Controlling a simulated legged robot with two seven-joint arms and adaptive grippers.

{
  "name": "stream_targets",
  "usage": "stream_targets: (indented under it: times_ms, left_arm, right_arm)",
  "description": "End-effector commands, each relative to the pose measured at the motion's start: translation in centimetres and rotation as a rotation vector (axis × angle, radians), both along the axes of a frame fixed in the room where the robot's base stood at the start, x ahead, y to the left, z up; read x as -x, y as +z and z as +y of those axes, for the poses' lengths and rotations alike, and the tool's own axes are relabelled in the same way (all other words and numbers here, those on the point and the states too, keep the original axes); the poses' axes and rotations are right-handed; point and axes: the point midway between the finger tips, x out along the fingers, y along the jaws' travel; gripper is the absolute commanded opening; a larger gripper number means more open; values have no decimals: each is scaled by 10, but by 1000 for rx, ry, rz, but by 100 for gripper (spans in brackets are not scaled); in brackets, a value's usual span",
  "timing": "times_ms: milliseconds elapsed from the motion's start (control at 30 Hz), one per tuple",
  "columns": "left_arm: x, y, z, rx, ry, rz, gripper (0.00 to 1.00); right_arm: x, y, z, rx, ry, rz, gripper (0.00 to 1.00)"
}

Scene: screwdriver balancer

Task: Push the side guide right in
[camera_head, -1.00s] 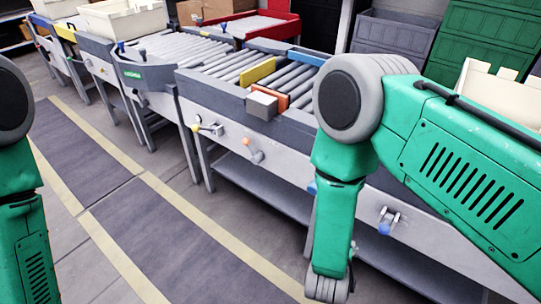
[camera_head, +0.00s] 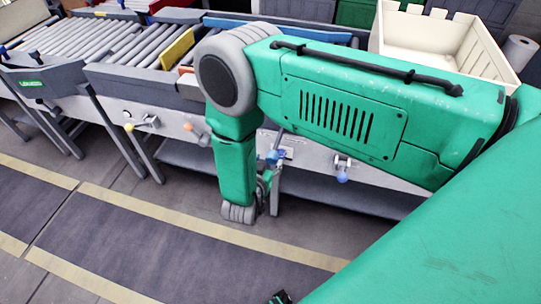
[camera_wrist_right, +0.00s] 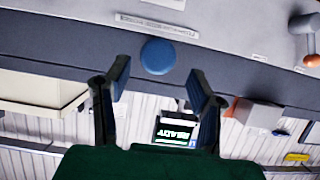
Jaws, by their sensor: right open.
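The conveyor carries a yellow guide bar (camera_head: 178,48) and a long blue guide bar (camera_head: 285,31); I cannot tell which part is the side guide. A round blue knob (camera_head: 275,156) sits on the conveyor's front panel. My right gripper (camera_head: 266,178) is low by this knob, partly hidden behind my forearm. In the right wrist view, the open right gripper (camera_wrist_right: 162,84) has the blue knob (camera_wrist_right: 158,57) centred between and just past its fingertips, with nothing held.
The front panel also bears a yellow-tipped lever (camera_head: 130,126), an orange-tipped lever (camera_head: 188,127) and another blue-tipped one (camera_head: 342,176). A grey-white box (camera_head: 190,86) sits at the conveyor edge. A cream bin (camera_head: 440,42) stands at right. The floor in front is clear.

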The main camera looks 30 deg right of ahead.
Motion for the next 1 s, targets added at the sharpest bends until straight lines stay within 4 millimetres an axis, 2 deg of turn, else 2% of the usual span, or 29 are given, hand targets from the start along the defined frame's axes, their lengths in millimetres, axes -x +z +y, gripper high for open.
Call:
stream_targets:
  times_ms: [100, 300, 600, 633, 700, 767, 1000]
  left_arm:
    - [0, 0, 0, -1, 1, 0, 52]
    - [0, 0, 0, 0, 1, 0, 52]
    - [0, 0, 0, 0, 0, -1, 52]
    - [0, 0, 0, 0, 0, -1, 52]
    - [0, 0, 0, 0, 0, -1, 52]
    - [0, 0, 0, 0, 0, -1, 52]
    - [0, -3, 0, 0, 1, -1, 52]
  right_arm:
    - [-11, -8, -16, -2, -2, -1, 50]
    - [-21, -16, -31, -7, 0, 0, 50]
    - [-22, -15, -29, -3, 1, 0, 50]
    - [-22, -15, -29, -3, 1, 0, 43]
    - [-22, -14, -28, -1, 2, 0, 18]
    - [-22, -14, -27, 0, 1, 0, 0]
    - [-24, -15, -30, -4, 3, -1, 0]
